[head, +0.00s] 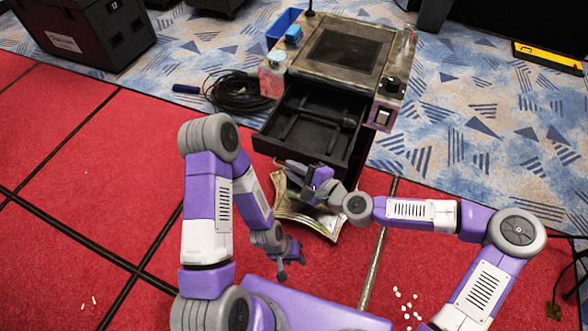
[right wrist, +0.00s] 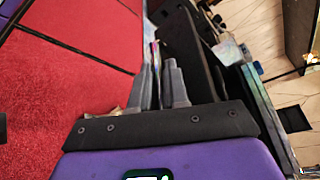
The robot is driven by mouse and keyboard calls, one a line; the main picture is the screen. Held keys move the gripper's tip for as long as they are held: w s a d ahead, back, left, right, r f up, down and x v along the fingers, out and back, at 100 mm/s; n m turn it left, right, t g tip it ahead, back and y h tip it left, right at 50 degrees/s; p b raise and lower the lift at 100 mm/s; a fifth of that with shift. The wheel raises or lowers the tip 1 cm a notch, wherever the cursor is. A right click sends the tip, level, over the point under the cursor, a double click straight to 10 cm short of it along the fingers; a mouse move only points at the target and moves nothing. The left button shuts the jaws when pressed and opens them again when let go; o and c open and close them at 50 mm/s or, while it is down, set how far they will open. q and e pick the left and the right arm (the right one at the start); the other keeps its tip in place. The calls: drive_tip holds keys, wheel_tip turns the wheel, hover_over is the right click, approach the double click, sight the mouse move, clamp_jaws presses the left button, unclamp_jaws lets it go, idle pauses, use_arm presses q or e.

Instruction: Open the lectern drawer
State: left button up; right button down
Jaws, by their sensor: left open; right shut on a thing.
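The lectern (head: 376,86) stands at upper middle in the head view, with its dark drawer (head: 290,152) pulled well out toward me. A dark stick-like item lies inside the drawer. My right gripper (head: 284,164) is at the drawer's front, shut on what appears to be the drawer handle. In the right wrist view the right gripper's fingers (right wrist: 160,85) close around a thin bar beside the dark drawer front (right wrist: 187,50); the grip is partly hidden. My left gripper (head: 292,268) is open and empty, low over the red floor, apart from the lectern.
A crumpled, paper-like object (head: 310,222) lies on the floor below the drawer. A coiled black cable (head: 240,92) and a pinkish bottle (head: 272,76) are left of the lectern. A black case (head: 85,35) stands upper left. Small white bits lie on the red floor.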

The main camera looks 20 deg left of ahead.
drive_tip(key=c, duration=1.5)
unclamp_jaws()
drive_tip(key=shift+p+v, duration=0.55)
drive_tip(key=shift+v, duration=3.25)
